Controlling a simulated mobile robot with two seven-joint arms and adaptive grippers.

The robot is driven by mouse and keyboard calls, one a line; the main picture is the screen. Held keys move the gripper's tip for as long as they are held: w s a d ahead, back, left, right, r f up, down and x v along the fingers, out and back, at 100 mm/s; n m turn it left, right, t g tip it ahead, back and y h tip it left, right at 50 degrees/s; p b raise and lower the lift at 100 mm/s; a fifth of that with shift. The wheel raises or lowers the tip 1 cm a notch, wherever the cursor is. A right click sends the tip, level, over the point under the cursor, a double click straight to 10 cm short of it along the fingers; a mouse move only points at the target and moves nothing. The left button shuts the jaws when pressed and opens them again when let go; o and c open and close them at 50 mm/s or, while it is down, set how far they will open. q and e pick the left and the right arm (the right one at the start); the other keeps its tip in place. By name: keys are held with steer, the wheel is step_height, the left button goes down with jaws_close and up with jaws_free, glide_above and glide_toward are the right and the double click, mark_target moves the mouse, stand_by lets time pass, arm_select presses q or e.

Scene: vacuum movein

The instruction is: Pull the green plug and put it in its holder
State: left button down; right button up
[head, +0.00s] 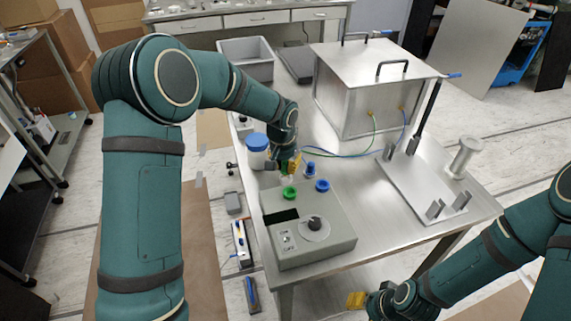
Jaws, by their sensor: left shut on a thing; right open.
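My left gripper (292,165) is at the back edge of the grey control box, with its yellow fingers shut on the green plug (285,171), of which only a little green shows. A green cable (372,128) runs from the metal chamber toward this gripper. A green round socket (289,193) and a blue round socket (322,185) sit on top of the control box (318,252). A blue plug (310,168) stands just right of my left gripper. The plug's holder cannot be made out clearly near the fingers. My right gripper (356,300) is open and empty, low beyond the table's front edge.
The metal chamber (365,95) with black handles stands at the back of the steel table (385,222). A blue-lidded jar (257,150) is close left of my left gripper. A plate fixture with posts (425,190) is at the right. A grey bin (246,60) stands behind.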

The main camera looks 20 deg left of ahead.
arm_select(q)
steer(key=shift+f, duration=0.25)
steer(key=shift+f+b, duration=0.35)
steer(key=shift+b, duration=0.05)
steer(key=shift+f, duration=0.3)
stand_by(0.5)
steer(key=shift+f+b, duration=0.2)
steer(key=shift+b, duration=0.15)
steer(key=shift+c, duration=1.7)
jaws_free()
steer(key=shift+r, duration=0.15)
